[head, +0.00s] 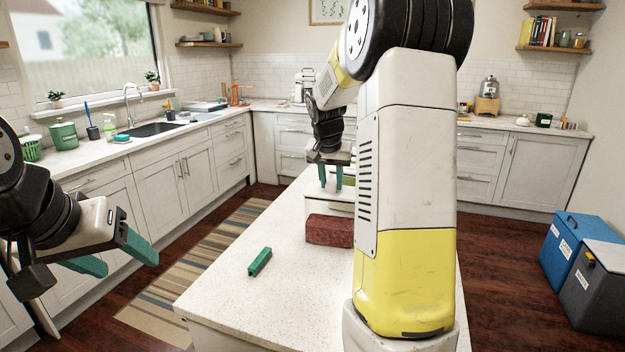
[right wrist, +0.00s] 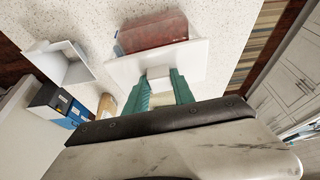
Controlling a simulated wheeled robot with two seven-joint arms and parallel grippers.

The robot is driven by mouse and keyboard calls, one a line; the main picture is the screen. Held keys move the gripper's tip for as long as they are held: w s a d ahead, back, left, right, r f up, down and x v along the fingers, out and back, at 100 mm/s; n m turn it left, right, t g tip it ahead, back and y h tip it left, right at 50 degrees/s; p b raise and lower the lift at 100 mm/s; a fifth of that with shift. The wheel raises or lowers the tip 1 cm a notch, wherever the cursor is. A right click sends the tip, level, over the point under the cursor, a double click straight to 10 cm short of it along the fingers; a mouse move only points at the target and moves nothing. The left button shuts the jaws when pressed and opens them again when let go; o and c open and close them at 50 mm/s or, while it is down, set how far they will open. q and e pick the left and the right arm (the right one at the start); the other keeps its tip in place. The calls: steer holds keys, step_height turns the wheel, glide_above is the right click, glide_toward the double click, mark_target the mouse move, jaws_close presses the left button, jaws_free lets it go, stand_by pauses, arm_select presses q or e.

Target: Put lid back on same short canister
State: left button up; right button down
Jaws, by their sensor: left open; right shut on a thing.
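My right gripper (right wrist: 161,88) is shut on a small pale block that joins a flat white slab (right wrist: 190,58); I cannot tell whether this is the lid. In the head view the same gripper (head: 331,184) is above the far part of the island, partly hidden by my arm. A white open-topped box (right wrist: 58,68) stands apart from the slab in the right wrist view. A green canister (head: 63,136) stands on the left counter; its top looks covered. My left gripper (head: 125,262) is open and empty, left of the island.
A dark red block (head: 328,231) lies on the island (head: 220,300); it also shows beside the slab in the right wrist view (right wrist: 155,33). A small green bar (head: 260,262) lies nearer. Blue (head: 575,240) and grey (head: 600,290) bins stand right. The near-left island is mostly clear.

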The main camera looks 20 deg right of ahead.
steer(key=shift+f, duration=0.35)
stand_by(0.5)
steer(key=shift+c, duration=2.1)
jaws_free()
steer(key=shift+r, duration=0.1)
steer(key=shift+r, duration=3.45)
steer(key=s+a+n+y, duration=0.1)
steer(key=s+a+n, duration=0.1)
steer(key=s+a, duration=0.3)
steer(key=s+a+n+t+y, duration=0.1)
steer(key=s+a, duration=0.4)
steer(key=s, duration=0.9)
steer(key=s+a+n+t+y, duration=0.1)
steer(key=s+a+n, duration=0.3)
steer(key=s, duration=0.6)
steer(key=shift+s+a+f+y, duration=0.2)
steer(key=shift+a+f+y, duration=0.1)
steer(key=shift+a+y, duration=0.55)
